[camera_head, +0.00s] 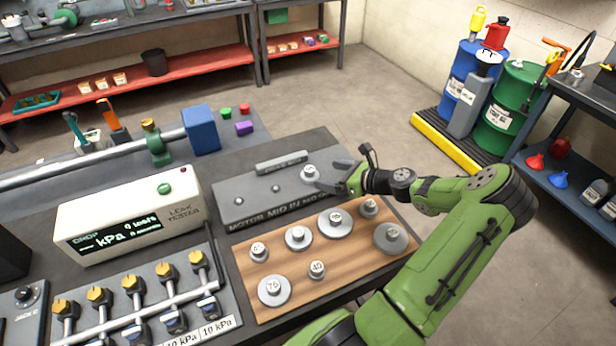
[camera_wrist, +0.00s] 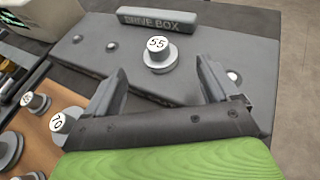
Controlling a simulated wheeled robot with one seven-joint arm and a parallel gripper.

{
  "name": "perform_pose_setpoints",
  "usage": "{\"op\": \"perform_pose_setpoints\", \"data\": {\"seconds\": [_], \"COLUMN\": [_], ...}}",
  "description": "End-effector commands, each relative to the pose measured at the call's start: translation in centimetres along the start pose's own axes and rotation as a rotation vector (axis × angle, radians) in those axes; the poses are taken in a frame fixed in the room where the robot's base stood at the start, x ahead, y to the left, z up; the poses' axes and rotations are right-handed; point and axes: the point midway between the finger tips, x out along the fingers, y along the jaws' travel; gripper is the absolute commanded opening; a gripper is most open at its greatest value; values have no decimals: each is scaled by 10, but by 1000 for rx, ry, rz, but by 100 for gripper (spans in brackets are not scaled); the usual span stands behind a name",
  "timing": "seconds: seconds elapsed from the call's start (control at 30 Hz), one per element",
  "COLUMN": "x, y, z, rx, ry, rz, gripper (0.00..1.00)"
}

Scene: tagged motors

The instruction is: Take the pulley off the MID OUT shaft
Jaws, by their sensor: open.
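The drive box (camera_head: 258,207) is a grey slab with a row of shafts. Its front lettering reads MOTOR, MID IN and MID O, with the rest hidden behind my arm. A grey stepped pulley tagged 55 (camera_wrist: 159,60) sits upright on the third shaft from the left; it also shows in the head view (camera_head: 310,174). The two shafts to its left are bare, as is one to its right (camera_wrist: 234,76). My gripper (camera_head: 329,174) is open and empty, reaching in from the right. In the wrist view, the pulley stands beyond and between the fingertips, with no visible contact.
A wooden board (camera_head: 275,256) in front holds several tagged pulleys, including one tagged 75 (camera_head: 274,291). A white leak tester (camera_head: 130,215) and a row of brass-topped valves stand to the left. A raised DRIVE BOX plate (camera_wrist: 157,18) runs along the box's back.

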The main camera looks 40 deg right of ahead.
Motion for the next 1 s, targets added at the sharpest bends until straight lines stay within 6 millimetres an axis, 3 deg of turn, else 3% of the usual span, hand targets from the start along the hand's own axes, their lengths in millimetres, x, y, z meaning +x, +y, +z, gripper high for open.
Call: {"op": "perform_pose_setpoints", "data": {"seconds": [0.4, 0.67, 1.0], "x": [65, 69, 68], "y": [2, 1, 1], "z": [-2, -1, -1], "rx": [-2, -2, -2], "ry": [1, 3, 3], "rz": [2, -1, -1], "gripper": [88, 88, 36]}}
